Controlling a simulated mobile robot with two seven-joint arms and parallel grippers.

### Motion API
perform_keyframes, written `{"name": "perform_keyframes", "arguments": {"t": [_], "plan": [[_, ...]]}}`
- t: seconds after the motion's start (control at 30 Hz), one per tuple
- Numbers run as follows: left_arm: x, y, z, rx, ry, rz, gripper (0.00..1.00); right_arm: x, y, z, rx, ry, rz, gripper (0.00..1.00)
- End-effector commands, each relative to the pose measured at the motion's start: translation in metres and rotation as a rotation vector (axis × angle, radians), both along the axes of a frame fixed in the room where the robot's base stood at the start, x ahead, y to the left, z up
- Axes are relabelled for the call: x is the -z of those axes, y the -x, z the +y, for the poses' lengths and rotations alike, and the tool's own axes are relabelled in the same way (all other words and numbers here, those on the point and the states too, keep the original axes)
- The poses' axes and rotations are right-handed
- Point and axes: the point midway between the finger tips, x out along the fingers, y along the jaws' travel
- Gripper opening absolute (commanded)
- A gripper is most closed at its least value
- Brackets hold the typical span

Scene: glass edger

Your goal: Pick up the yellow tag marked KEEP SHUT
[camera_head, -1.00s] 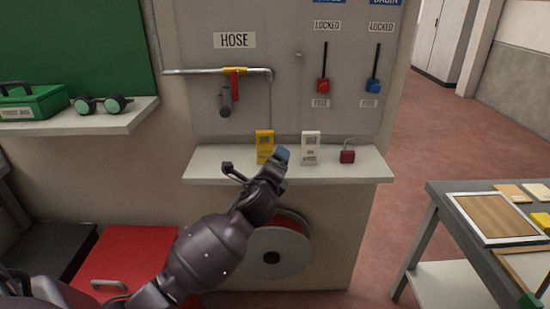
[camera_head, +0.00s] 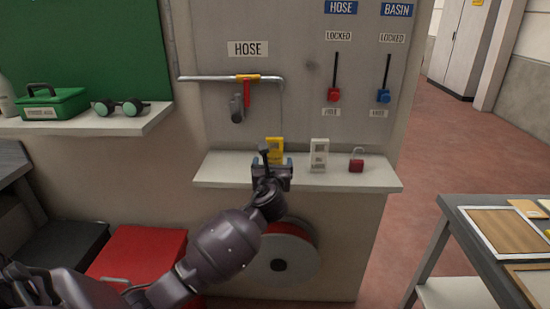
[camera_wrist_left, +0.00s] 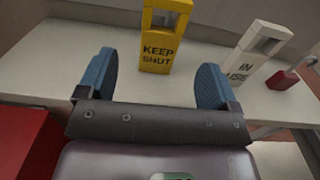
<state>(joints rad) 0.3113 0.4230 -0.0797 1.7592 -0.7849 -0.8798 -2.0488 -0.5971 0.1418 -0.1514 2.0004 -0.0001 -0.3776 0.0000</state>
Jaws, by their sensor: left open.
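The yellow tag (camera_head: 275,146) marked KEEP SHUT stands upright on the pale wall shelf (camera_head: 360,179), at its left part. In the left wrist view the yellow tag (camera_wrist_left: 161,45) is ahead of my left gripper (camera_wrist_left: 153,80), between the lines of its two blue fingertips and apart from them. My left gripper (camera_head: 271,164) is open and empty at the shelf's front edge, and in the head view it hides the tag's lower part. My right gripper is not in view.
A white IN USE tag (camera_head: 319,155) and a red padlock (camera_head: 357,160) stand to the right on the same shelf. Above are a pipe with a red-handled valve (camera_head: 245,92) and two levers. A hose reel (camera_head: 285,258) is below. A table (camera_head: 470,215) stands at right.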

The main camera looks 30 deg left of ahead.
Motion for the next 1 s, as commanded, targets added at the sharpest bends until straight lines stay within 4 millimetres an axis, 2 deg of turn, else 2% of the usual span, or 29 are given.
{"name": "perform_keyframes", "arguments": {"t": [0.17,0.27,0.47,0.6,0.93,1.0], "plan": [[0.000,-0.012,0.008,0.001,0.002,-0.001,0.85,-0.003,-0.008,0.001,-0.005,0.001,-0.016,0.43],[0.001,-0.017,0.010,0.000,0.002,0.000,0.85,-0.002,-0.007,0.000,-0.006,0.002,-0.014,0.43],[0.007,-0.040,0.023,0.000,0.004,0.001,0.85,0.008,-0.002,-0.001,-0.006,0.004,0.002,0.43],[0.005,-0.053,0.031,0.000,0.001,0.000,0.85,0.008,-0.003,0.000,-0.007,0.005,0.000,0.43],[0.003,-0.057,0.034,0.001,0.002,-0.001,0.85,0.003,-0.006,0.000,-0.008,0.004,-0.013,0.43],[0.003,-0.057,0.034,0.001,0.002,-0.001,0.74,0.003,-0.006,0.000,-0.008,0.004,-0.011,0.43]]}}
